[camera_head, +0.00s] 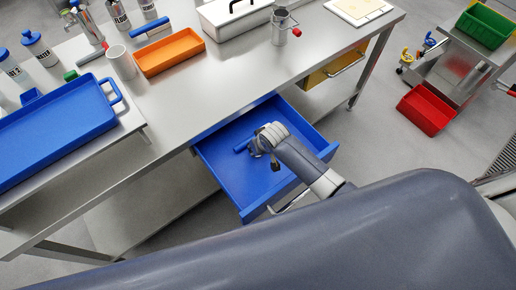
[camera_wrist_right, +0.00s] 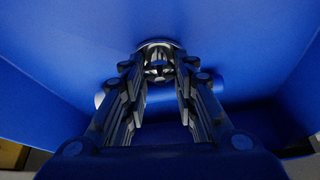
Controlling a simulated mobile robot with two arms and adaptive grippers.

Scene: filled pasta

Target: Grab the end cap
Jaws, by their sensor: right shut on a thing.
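In the head view my right gripper (camera_head: 262,149) is down inside an open blue drawer (camera_head: 225,172) under the steel table. In the right wrist view the fingers of my right gripper (camera_wrist_right: 159,75) are shut on a small round metallic piece (camera_wrist_right: 158,60), which looks like the end cap. It is ring-shaped with a dark centre and sits between the fingertips, close to the blue drawer floor. A blue cylinder (camera_wrist_right: 208,84) lies behind the fingers; its end also shows in the head view (camera_head: 242,146). The head view does not show the cap clearly. My left gripper is out of view.
The steel table (camera_head: 215,92) above carries an orange tray (camera_head: 168,52), a white mug (camera_head: 121,62), a blue tray (camera_head: 55,130) and a metal cup (camera_head: 280,27). The drawer walls surround my right gripper. A red bin (camera_head: 425,110) stands at right.

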